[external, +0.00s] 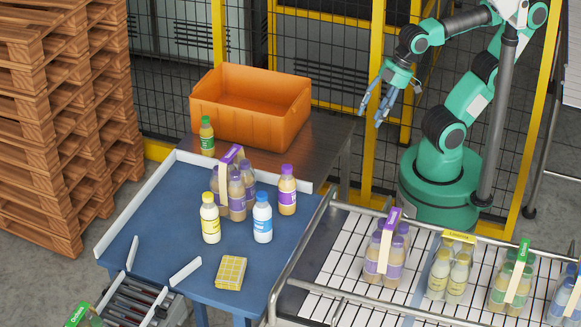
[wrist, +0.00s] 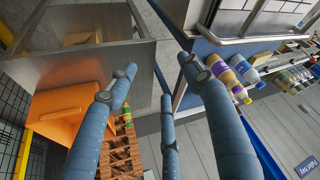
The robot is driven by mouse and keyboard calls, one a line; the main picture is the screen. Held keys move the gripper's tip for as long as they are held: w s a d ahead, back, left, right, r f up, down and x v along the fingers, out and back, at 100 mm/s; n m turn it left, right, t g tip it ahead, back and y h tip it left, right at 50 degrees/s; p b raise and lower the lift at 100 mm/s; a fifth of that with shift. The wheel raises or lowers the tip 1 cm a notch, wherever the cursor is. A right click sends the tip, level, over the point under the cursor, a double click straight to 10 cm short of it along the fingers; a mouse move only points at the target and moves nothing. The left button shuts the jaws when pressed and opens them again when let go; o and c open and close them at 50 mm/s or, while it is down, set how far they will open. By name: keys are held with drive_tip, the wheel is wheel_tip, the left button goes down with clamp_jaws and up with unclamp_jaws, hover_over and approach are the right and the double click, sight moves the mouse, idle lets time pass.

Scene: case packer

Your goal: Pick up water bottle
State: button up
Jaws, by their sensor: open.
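The water bottle (external: 262,218), clear with a blue cap and a blue and white label, stands upright on the blue table. A blue-and-white bottle in the wrist view (wrist: 243,68), right of my fingers, appears to be the same one. My gripper (external: 379,104) hangs in the air right of the orange crate, well away from the bottle. Its blue fingers are spread with nothing between them, as the wrist view (wrist: 160,82) also shows.
On the blue table (external: 150,215), a yellow-capped bottle (external: 210,218), a purple-capped bottle (external: 287,190) and a purple-banded pack (external: 235,190) stand close to the water bottle. A yellow block (external: 230,272) lies in front. A green-capped bottle (external: 207,136) stands by the orange crate (external: 250,108).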

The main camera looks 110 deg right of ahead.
sight(263, 216)
drive_tip(key=o, duration=0.8)
drive_tip(key=shift+o, duration=0.2)
drive_tip(key=w+a+r+t+y+p, duration=0.2)
drive_tip(key=w+a+p, duration=0.2)
drive_tip(key=w+a, duration=0.65)
drive_tip(key=w+a+r+t+y+p, duration=0.15)
drive_tip(key=w+a+p, duration=0.25)
drive_tip(key=w+a, duration=0.7)
drive_tip(key=w+a+f+m+t+h+p, duration=0.2)
drive_tip(key=w+m+p, duration=0.15)
drive_tip(key=w, duration=0.65)
drive_tip(key=shift+d+f+m+t+h+p, duration=0.15)
drive_tip(key=shift+f+m+t+h+p, duration=0.1)
drive_tip(key=shift+f+h+p, duration=0.8)
drive_tip(key=shift+d+f+m+t+h+p, duration=0.1)
drive_tip(key=shift+d+f+t+h+p, duration=0.15)
drive_tip(key=shift+f+h+p, duration=0.8)
drive_tip(key=shift+d+f+m+t+h+p, duration=0.1)
drive_tip(key=shift+f+m+t+h+p, duration=0.35)
drive_tip(key=shift+f+h, duration=1.05)
drive_tip(key=shift+f+n, duration=0.2)
drive_tip(key=shift+n, duration=0.05)
drive_tip(key=x, duration=0.8)
drive_tip(key=shift+w+f+p, duration=0.2)
drive_tip(key=shift+f+p, duration=0.1)
drive_tip(key=shift+p, duration=0.05)
